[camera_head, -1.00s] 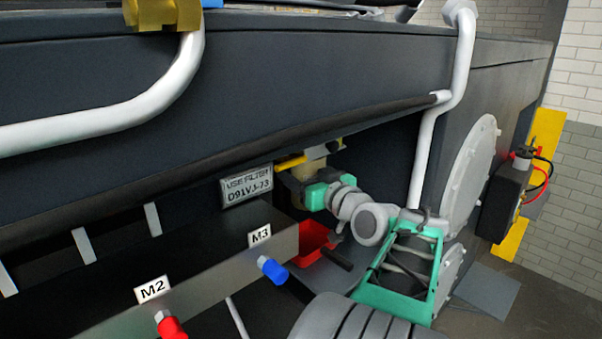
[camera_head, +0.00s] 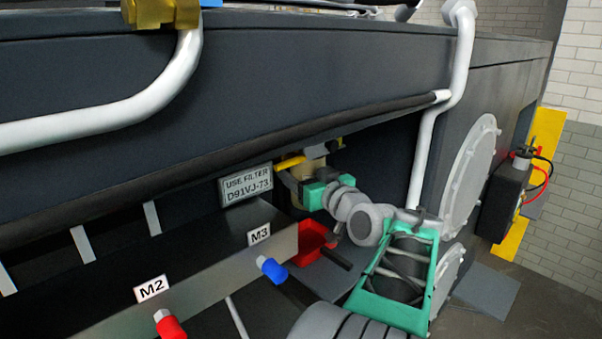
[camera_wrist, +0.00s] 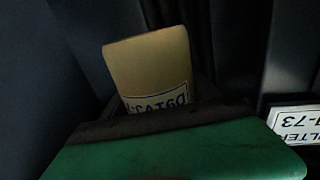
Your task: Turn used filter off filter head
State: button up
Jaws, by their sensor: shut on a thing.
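The used filter (camera_head: 306,172) is a tan canister under the chassis edge, below the filter head (camera_head: 318,150), and my gripper and the overhang partly hide it. In the wrist view the filter (camera_wrist: 150,65) shows as a tan body with a white label, rising past the dark edge of my green gripper. My gripper (camera_head: 306,192) is shut on the filter from the right side. The fingertips are mostly hidden, and I cannot tell how tightly the filter sits in the head.
A plate reading "USE FILTER D91VJ-73" (camera_head: 246,186) hangs left of the filter. A blue-capped fitting (camera_head: 271,268) and a red-capped one (camera_head: 169,325) stick out of the M3 and M2 rail. A white pipe (camera_head: 425,160) runs down at right.

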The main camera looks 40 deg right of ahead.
jog(key=m+g+h, duration=0.1)
jog(key=h, duration=0.2)
jog(key=shift+m, duration=0.4)
jog(key=m+h, duration=0.1)
jog(key=m+g+h, duration=0.1)
jog(key=h, duration=0.1)
jog(key=shift+d+g, duration=0.2)
jog(key=shift+g, duration=0.1)
jog(key=shift+s+d+m+h, duration=0.1)
jog(key=shift+d+m+h, duration=0.05)
jog(key=shift+m+h, duration=0.4)
jog(key=shift+o, duration=0.8)
jog(key=shift+s+d+m+g+h, duration=0.25)
jog(key=shift+s+d+g, duration=0.15)
jog(key=shift+d, duration=0.05)
jog(key=o, duration=1.8)
jog(key=shift+w+a, duration=0.1)
jog(key=shift+a, duration=0.05)
jog(key=shift+w+a+f+b, duration=0.1)
jog(key=shift+b, duration=0.4)
